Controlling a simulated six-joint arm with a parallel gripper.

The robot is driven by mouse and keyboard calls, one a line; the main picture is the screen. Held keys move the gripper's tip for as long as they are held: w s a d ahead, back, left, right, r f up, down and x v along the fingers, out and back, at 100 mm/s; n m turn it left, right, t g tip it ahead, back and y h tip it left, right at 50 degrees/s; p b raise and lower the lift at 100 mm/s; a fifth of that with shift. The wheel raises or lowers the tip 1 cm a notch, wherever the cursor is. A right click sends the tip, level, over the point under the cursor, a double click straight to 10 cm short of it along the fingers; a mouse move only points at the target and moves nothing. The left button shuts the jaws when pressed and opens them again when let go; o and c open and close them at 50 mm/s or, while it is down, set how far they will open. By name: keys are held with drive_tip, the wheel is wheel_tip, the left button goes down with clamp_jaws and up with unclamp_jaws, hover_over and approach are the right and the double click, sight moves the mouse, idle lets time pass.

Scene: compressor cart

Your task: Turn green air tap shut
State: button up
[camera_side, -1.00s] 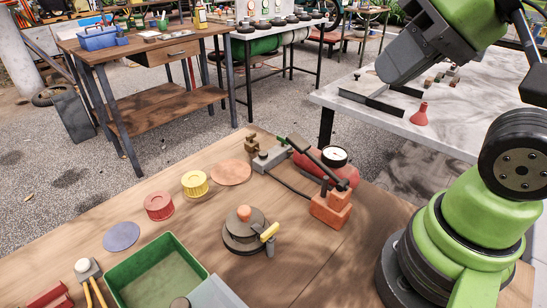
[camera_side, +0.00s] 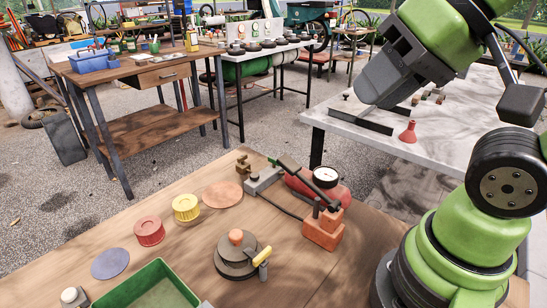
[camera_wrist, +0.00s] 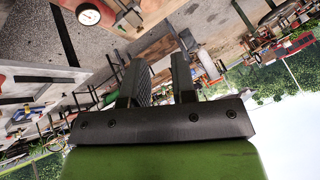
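A lever with a dark green grip (camera_side: 288,165), which I take to be the green air tap, slants over the bench beside a grey block (camera_side: 263,181) in the side view. Its dark rod runs down to the right toward an orange-red block (camera_side: 323,231). A red tank (camera_side: 330,190) with a round white gauge (camera_side: 325,175) lies behind it. The gauge also shows in the wrist view (camera_wrist: 88,14). My gripper (camera_wrist: 160,62) shows two dark fingers apart, with nothing between them. It is above and right of the lever, not touching it. The tap's grip is not clear in the wrist view.
On the wooden bench are a round dark base with a yellow handle (camera_side: 262,257), a yellow spool (camera_side: 186,207), a red spool (camera_side: 149,232) and a green tray (camera_side: 120,298). A pale table (camera_side: 440,150) with a red funnel (camera_side: 407,132) stands behind. Bare wood lies at front centre.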

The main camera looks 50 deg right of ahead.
drive_tip(key=shift+o, duration=0.5)
drive_tip(key=w+d+r+n+g, duration=0.1)
drive_tip(key=w+d+r+g, duration=0.1)
drive_tip(key=w, duration=0.6)
drive_tip(key=shift+w+h, duration=0.4)
drive_tip(key=n+g+h, duration=0.1)
drive_tip(key=n+g, duration=0.2)
drive_tip(key=g, duration=0.2)
hover_over(274, 161)
wheel_tip(274, 161, down, 20)
drive_tip(key=f, duration=0.9)
drive_tip(key=shift+w+d, duration=0.2)
drive_tip(key=shift+d, duration=0.05)
clamp_jaws()
